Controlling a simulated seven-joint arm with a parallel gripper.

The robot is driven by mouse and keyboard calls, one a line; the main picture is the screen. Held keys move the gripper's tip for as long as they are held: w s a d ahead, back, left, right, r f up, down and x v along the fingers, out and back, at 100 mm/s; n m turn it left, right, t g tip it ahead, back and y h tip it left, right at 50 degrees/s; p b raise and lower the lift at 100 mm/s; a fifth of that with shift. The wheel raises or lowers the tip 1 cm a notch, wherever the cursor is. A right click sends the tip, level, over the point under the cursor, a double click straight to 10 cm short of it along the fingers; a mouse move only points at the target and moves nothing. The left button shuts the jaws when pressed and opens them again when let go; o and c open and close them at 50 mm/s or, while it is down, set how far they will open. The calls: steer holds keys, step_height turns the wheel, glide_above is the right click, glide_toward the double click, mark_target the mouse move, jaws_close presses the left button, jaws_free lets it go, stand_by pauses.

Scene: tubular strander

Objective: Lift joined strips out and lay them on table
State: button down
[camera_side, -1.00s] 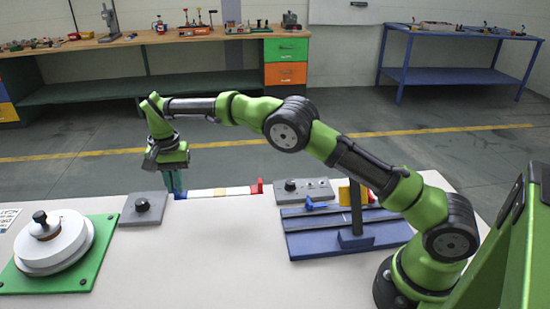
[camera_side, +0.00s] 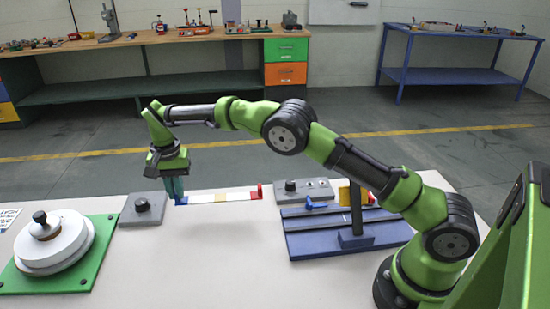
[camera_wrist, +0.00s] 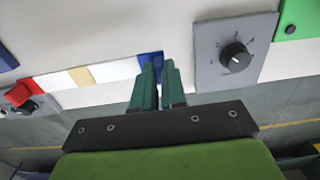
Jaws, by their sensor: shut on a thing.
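The joined strips (camera_side: 240,196) form one long white piece with a yellow band in the middle, a blue end at left and a red end (camera_side: 259,191) at right. My gripper (camera_side: 176,198) points down at the left end and is shut on the blue end. In the wrist view the fingertips (camera_wrist: 157,74) meet at the blue end (camera_wrist: 147,57), and the white strip (camera_wrist: 114,70) runs off to the left. The strips lie along the table's far edge; I cannot tell whether they touch the table.
A grey knob box (camera_side: 143,207) stands just left of my gripper. A second grey box (camera_side: 304,191) and a blue fixture (camera_side: 300,246) with a post are to the right. A green board (camera_side: 97,262) carries a white stepped disc. The table (camera_side: 205,265) is clear in front.

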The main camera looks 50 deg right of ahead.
mark_target(179, 203)
steer(key=shift+f, duration=2.55)
steer(key=c, duration=1.1)
jaws_free()
steer(key=shift+r, duration=0.1)
